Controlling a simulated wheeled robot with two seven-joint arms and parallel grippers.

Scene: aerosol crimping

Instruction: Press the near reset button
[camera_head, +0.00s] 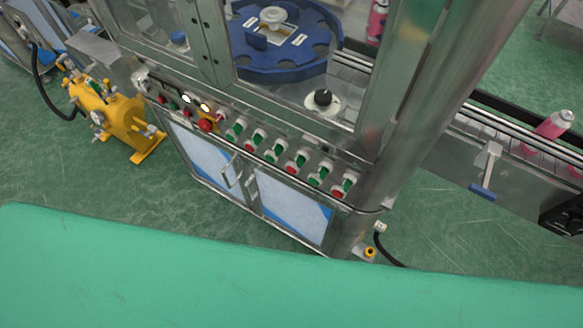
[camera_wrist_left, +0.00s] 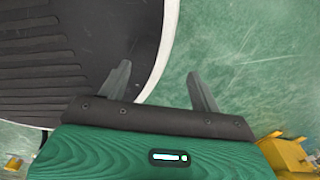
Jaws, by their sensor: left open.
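The control panel (camera_head: 195,117) runs along the front edge of the steel machine in the head view. It carries a red mushroom button (camera_head: 205,125), two lit white lamps (camera_head: 204,107), small red and green buttons at its left end, and a row of paired green-and-red buttons (camera_head: 297,161) to the right. I cannot tell which one is the near reset button. No gripper shows in the head view, so both are away from the visible panel.
A yellow pump (camera_head: 115,115) stands on the floor left of the machine. A conveyor (camera_head: 500,125) with a pink can (camera_head: 554,124) extends right. A blue rotary table (camera_head: 280,65) is behind the machine's frame. Cabinet doors (camera_head: 250,190) with handles lie below the panel.

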